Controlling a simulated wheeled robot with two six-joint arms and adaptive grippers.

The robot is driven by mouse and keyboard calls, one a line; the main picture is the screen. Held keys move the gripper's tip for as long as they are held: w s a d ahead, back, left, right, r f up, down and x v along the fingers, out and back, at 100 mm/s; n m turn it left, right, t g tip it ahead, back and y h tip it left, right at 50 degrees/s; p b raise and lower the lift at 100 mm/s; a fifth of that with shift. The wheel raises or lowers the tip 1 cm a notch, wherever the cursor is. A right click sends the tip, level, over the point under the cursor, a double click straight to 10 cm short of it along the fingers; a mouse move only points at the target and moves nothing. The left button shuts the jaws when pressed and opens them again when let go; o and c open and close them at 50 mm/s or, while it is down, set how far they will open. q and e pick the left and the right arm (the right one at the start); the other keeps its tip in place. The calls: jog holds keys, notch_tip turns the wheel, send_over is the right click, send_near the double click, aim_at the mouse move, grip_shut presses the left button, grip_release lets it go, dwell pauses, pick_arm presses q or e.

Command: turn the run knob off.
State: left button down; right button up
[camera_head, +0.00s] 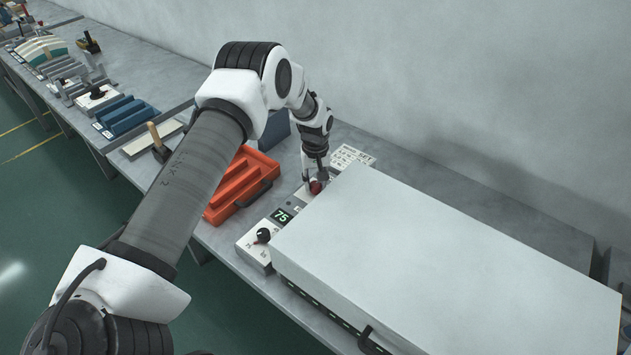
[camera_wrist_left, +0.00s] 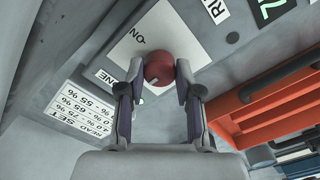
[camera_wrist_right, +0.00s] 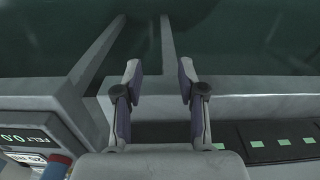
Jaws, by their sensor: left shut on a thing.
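The run knob is a round red knob (camera_wrist_left: 159,64) on a white plate (camera_wrist_left: 190,40) of the control panel. A pale mark shows on its lower side, and an "ON" label stands on the plate at its upper left. My left gripper (camera_wrist_left: 161,78) is shut on the knob, one finger on each side. In the head view the left gripper (camera_head: 316,180) reaches down to the panel (camera_head: 250,248), and only a little red of the knob shows. My right gripper (camera_wrist_right: 160,78) is open and empty in the right wrist view; it is outside the head view.
A large white box (camera_head: 450,265) stands right beside the panel. The panel has a green "75" display (camera_head: 282,216) and a black dial (camera_head: 263,235). An orange tray (camera_head: 240,187) lies to the left, with a hammer (camera_head: 157,139) farther left. A wall runs behind the bench.

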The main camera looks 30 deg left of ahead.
aim_at(315, 184)
pick_arm(q)
jog(key=c, duration=0.8)
grip_release()
jog(key=shift+s+f, duration=0.15)
jog(key=shift+f, duration=0.05)
jog(key=shift+o, duration=0.2)
jog(key=shift+w, duration=0.2)
notch_tip(315, 184, up, 12)
jog(key=shift+r, duration=0.1)
